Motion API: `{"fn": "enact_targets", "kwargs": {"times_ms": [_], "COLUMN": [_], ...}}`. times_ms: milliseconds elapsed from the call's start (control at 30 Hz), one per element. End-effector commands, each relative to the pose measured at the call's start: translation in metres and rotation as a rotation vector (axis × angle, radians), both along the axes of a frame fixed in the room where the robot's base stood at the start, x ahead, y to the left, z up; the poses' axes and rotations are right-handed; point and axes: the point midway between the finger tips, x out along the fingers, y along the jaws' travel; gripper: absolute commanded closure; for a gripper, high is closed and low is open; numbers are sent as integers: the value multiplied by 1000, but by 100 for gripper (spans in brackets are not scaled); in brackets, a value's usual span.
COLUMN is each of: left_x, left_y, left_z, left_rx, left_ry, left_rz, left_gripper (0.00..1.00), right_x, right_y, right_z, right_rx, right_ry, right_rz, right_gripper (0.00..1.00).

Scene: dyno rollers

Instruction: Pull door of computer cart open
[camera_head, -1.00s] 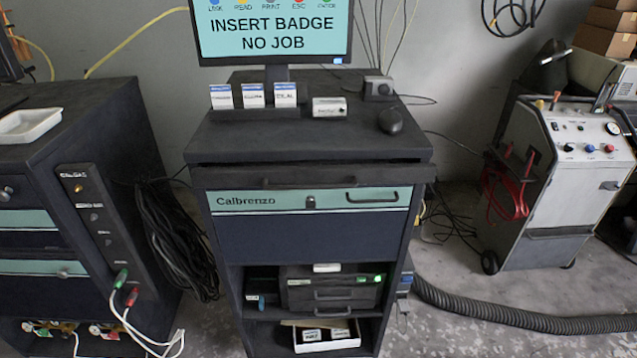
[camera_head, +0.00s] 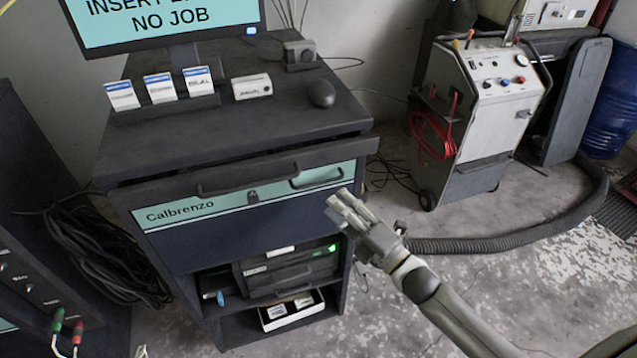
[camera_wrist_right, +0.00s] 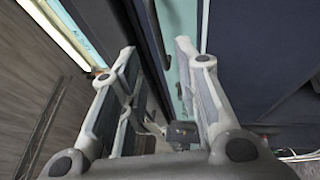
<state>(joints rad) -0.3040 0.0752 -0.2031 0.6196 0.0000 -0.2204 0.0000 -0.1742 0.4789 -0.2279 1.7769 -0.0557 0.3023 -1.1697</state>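The computer cart (camera_head: 230,130) is a dark cabinet with a monitor on top. Its door (camera_head: 235,240) has a teal band marked "Calbrenzo", a lock and a dark bar handle (camera_head: 316,186) at the right end. The door looks closed. My right gripper (camera_head: 341,202) is just below and right of that handle, close to the door's right side. In the right wrist view my right gripper (camera_wrist_right: 157,52) is open, its fingers apart, with a dark bar and teal surface beyond the gap. I cannot tell whether it touches the door. My left gripper is not in view.
Above the door is a dark drawer front with its own handle (camera_head: 232,187). Below it, open shelves hold a dark unit (camera_head: 285,268) and a white box (camera_head: 290,312). A grey wheeled machine (camera_head: 485,120) stands at right, with a black hose (camera_head: 500,236) across the floor.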

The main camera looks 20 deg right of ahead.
Motion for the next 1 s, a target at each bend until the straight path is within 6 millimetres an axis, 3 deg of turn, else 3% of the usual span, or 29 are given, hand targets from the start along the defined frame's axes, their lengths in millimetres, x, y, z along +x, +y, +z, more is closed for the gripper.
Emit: {"fn": "enact_targets", "kwargs": {"times_ms": [200, 400, 833, 1000], "left_x": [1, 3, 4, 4], "left_y": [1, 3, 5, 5], "left_z": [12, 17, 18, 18], "left_rx": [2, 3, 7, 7], "left_ry": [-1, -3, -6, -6], "left_rz": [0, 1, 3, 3], "left_gripper": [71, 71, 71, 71], "right_x": [33, 53, 60, 60], "right_y": [15, 24, 28, 28], "right_z": [10, 12, 12, 12], "right_rx": [2, 1, 1, 1], "right_ry": [0, 0, 2, 2], "right_rz": [0, -1, 0, 0], "right_gripper": [70, 70, 70, 90]}}
